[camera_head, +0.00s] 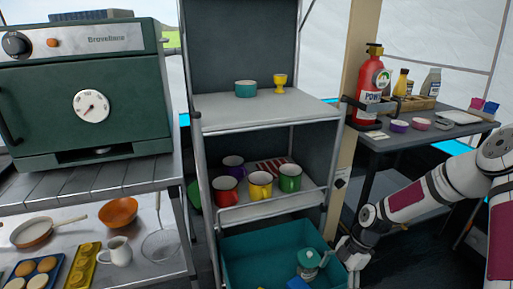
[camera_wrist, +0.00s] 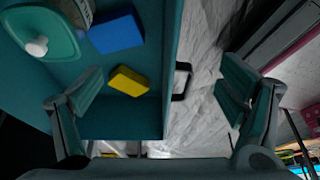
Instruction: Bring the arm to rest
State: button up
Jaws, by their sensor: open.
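My arm reaches in from the right edge in the head view, bent down toward the lower right of the shelf rack. My gripper (camera_head: 353,262) is beside the right side of the teal crate there, its fingers hard to make out. In the wrist view my gripper (camera_wrist: 160,76) has its two fingers wide apart with nothing held between them. The crate's edge (camera_wrist: 168,60) runs between the fingers, and a grey, creased surface lies to its right.
Red, yellow and green mugs (camera_head: 260,186) stand on the shelf above. A wooden post (camera_head: 357,60) and a side table (camera_head: 420,141) with bottles are close to my arm.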

jog(key=s+d+r+m+h, duration=0.1)
jog(key=s+r+m+h, duration=0.35)
jog(key=r, duration=0.95)
jog(key=s+r+m+h, duration=0.1)
jog(key=s+r+m, duration=0.5)
jog(key=r, duration=0.8)
jog(key=s+a+r+m+t, duration=0.1)
jog(key=s+a+r+m, duration=0.2)
jog(key=s, duration=0.5)
jog(key=s+a+r+m+y, duration=0.1)
jog(key=s+r+m, duration=0.3)
jog(key=s, duration=0.4)
jog(key=s+a+r+m+t, duration=0.1)
jog(key=s+a+r+m, duration=0.2)
jog(key=s, duration=0.4)
notch_tip(320, 180, up, 30)
jog(key=d+m+t+p, duration=0.1)
jog(key=d+t+p, duration=0.1)
jog(key=p, duration=2.5)
jog(key=shift+s+t+p, duration=0.4)
jog(key=shift+t, duration=0.4)
jog(key=shift+f, duration=0.1)
